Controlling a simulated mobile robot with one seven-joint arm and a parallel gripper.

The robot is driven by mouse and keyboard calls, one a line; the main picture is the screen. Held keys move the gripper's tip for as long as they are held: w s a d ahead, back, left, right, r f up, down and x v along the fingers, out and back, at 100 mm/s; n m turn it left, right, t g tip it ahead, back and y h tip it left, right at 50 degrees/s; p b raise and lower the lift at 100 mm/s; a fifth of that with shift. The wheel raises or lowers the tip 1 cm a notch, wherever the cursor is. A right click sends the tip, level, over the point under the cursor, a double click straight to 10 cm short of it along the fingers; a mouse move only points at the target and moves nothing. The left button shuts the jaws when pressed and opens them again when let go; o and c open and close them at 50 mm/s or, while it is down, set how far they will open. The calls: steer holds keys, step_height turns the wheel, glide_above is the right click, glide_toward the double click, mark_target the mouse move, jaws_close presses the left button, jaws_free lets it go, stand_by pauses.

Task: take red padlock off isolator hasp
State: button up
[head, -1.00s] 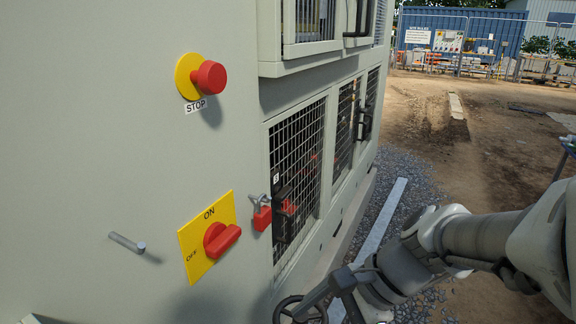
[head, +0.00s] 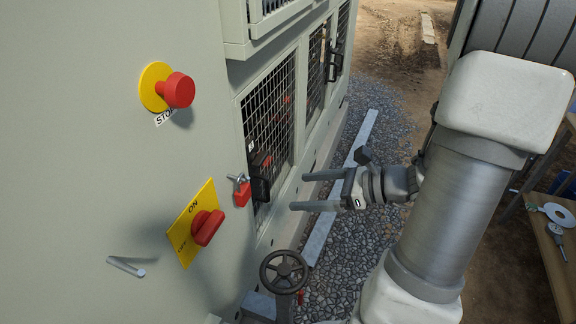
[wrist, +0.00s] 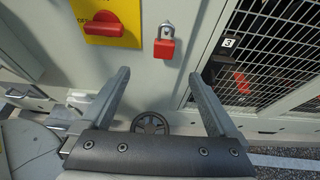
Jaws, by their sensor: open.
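The red padlock (head: 243,194) hangs from the silver isolator hasp (head: 238,178) on the grey panel, just right of the isolator switch (head: 207,227) with its yellow plate. In the wrist view the padlock (wrist: 164,48) hangs upright, its shackle through the hasp (wrist: 167,28), beyond the fingertips and roughly between them. My gripper (head: 297,191) is open and empty, to the right of the padlock and apart from it, fingers pointing left toward the panel. Both fingers also show in the wrist view (wrist: 158,72).
A red stop button (head: 178,91) sits above the switch. A metal peg (head: 126,267) sticks out at lower left. A handwheel (head: 284,271) stands below my gripper. Mesh doors (head: 268,130) are behind the padlock. A table (head: 548,250) with a white roll is at right.

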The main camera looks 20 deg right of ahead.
mark_target(247, 190)
steer(key=x, duration=1.7)
steer(key=shift+w+d+b, duration=0.25)
steer(key=shift+w+b, duration=0.1)
steer(key=shift+w, duration=0.1)
steer(key=shift+r, duration=0.1)
jaws_close()
